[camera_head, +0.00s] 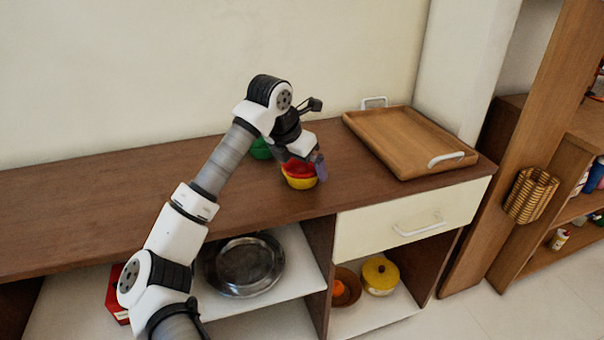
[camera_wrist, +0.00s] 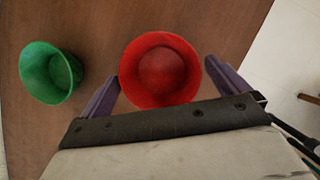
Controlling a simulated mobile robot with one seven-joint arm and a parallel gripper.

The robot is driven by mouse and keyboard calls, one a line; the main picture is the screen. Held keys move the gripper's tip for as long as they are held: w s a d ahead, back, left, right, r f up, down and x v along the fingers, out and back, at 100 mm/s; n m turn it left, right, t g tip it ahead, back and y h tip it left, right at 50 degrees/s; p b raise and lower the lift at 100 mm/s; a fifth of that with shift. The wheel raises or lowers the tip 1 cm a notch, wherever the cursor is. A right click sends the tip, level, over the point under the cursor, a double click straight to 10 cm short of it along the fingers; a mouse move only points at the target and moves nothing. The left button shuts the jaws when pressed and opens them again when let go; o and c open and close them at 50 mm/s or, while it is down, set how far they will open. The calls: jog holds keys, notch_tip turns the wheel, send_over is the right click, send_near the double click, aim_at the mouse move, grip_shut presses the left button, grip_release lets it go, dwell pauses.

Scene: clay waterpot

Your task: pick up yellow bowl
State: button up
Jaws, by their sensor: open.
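The yellow bowl (camera_head: 300,184) is on the wooden counter, with a red bowl (camera_head: 298,169) stacked on or in it. In the wrist view the red bowl (camera_wrist: 160,70) is seen from above, and the yellow bowl is hidden there. My gripper (camera_wrist: 160,72) is open, with a purple finger on each side of the red bowl. The fingers look close to its sides; I cannot tell if they touch. In the head view my gripper (camera_head: 307,165) is over the stack and covers part of it.
A green bowl (camera_wrist: 50,72) stands left of the stack; it shows partly behind my arm in the head view (camera_head: 260,150). A wooden tray (camera_head: 405,143) with white handles lies at the counter's right. The counter's left part is clear. A wall rises behind.

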jog(key=shift+x, duration=1.15)
jog(key=c, duration=0.8)
jog(key=shift+r, duration=0.15)
